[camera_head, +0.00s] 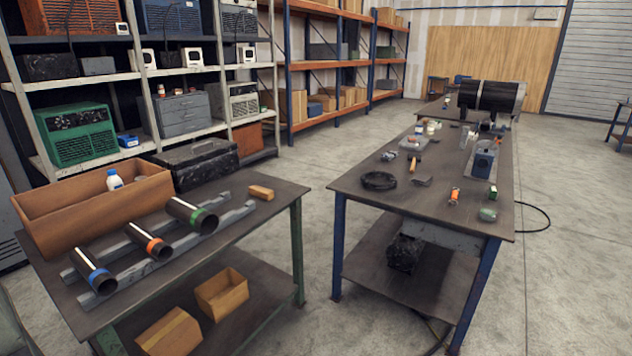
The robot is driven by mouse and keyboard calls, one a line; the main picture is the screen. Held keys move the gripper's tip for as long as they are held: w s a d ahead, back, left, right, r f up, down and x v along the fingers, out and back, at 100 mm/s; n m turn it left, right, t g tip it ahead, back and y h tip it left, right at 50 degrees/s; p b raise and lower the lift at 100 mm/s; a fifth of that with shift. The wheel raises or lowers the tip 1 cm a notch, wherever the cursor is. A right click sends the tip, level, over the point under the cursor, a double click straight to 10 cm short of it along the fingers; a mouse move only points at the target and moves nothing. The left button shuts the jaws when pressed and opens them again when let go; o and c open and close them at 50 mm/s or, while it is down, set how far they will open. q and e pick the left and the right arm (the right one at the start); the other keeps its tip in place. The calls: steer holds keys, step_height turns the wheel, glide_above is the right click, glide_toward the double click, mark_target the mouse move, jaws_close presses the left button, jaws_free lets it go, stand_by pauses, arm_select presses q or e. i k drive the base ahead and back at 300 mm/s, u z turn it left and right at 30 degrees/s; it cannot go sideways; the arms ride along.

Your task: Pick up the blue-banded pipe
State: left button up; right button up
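The blue-banded pipe (92,269) lies at the left end of a metal rack (131,278) on the left table (225,252). It is a short dark pipe with a blue band near its open front end. An orange-banded pipe (146,241) lies beside it to the right, and a green-banded pipe (189,214) lies farther right. All three rest across the two grey rails, apart from one another. Neither of my grippers shows in the head view.
A brown open box (110,205) with a white bottle (114,180) stands behind the pipes. A black case (195,160) is at the back, and a small wooden block (262,192) lies right of the rails. A second table (450,205) with tools stands right, across a clear floor gap.

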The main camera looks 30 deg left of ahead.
mark_target(99, 278)
steer(key=u, duration=0.2)
steer(key=i, duration=1.45)
steer(key=u, duration=1.35)
steer(key=i, duration=0.85)
steer(key=u, duration=1.1)
